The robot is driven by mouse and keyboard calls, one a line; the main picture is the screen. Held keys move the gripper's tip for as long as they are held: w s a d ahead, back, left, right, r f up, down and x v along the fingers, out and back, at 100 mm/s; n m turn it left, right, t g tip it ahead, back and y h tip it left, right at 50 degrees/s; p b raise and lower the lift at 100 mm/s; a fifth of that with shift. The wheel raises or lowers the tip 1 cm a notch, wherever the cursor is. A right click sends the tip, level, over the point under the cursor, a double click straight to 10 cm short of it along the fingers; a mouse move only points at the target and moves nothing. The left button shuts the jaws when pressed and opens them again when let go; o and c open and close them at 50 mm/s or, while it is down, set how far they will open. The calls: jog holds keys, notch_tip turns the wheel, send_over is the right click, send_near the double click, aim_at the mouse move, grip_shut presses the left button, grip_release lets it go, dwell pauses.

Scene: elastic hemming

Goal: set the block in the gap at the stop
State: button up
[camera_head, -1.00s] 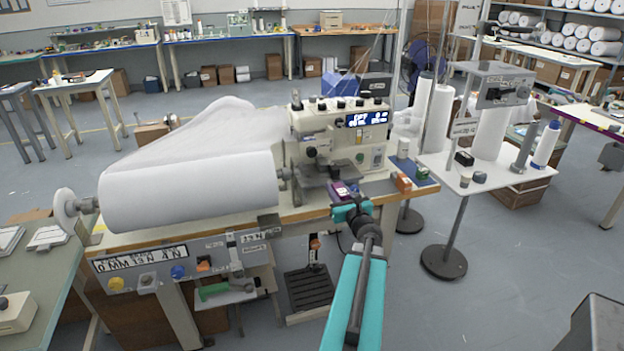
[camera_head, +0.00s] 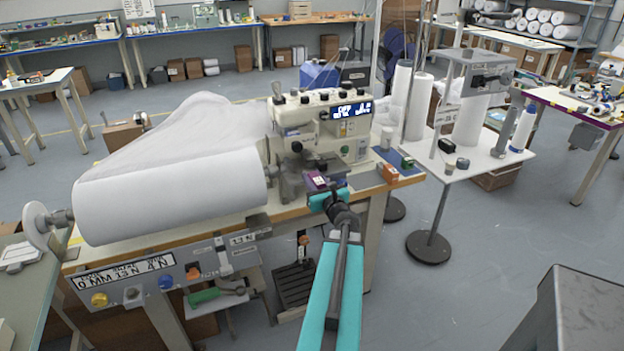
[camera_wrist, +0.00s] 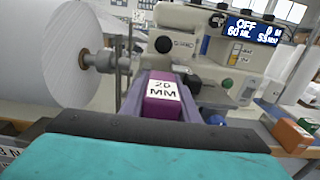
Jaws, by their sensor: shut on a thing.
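My gripper (camera_head: 328,197) is at the front of the sewing machine (camera_head: 335,125), over the table's front edge. It is shut on a purple block (camera_wrist: 160,98) with a white label reading "20 MM", which fills the middle of the wrist view. The block also shows just beyond the jaws in the head view (camera_head: 316,181). The machine's base and needle area lie right behind the block. The gap and the stop cannot be told apart, and the block hides what is directly beyond it.
A large white fabric roll (camera_head: 170,203) lies left of the machine. A thread stand (camera_head: 460,165) stands further right.

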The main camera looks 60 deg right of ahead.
jog(key=shift+s, duration=0.1)
jog(key=shift+b+x, duration=0.75)
jog(key=shift+x, duration=2.75)
jog(key=shift+f+b+x, duration=0.2)
jog(key=shift+b+x, duration=0.05)
jog(key=shift+x, duration=0.7)
jog(key=shift+f+b+x, duration=0.2)
jog(key=shift+b+x, duration=0.1)
jog(key=shift+x, duration=0.65)
jog(key=shift+f+b+x, duration=0.2)
jog(key=shift+b+x, duration=0.05)
jog(key=shift+x, duration=0.7)
jog(key=o, duration=1.3)
jog(key=shift+c, duration=0.2)
jog(key=shift+a+f, duration=0.1)
jog(key=shift+f, duration=0.1)
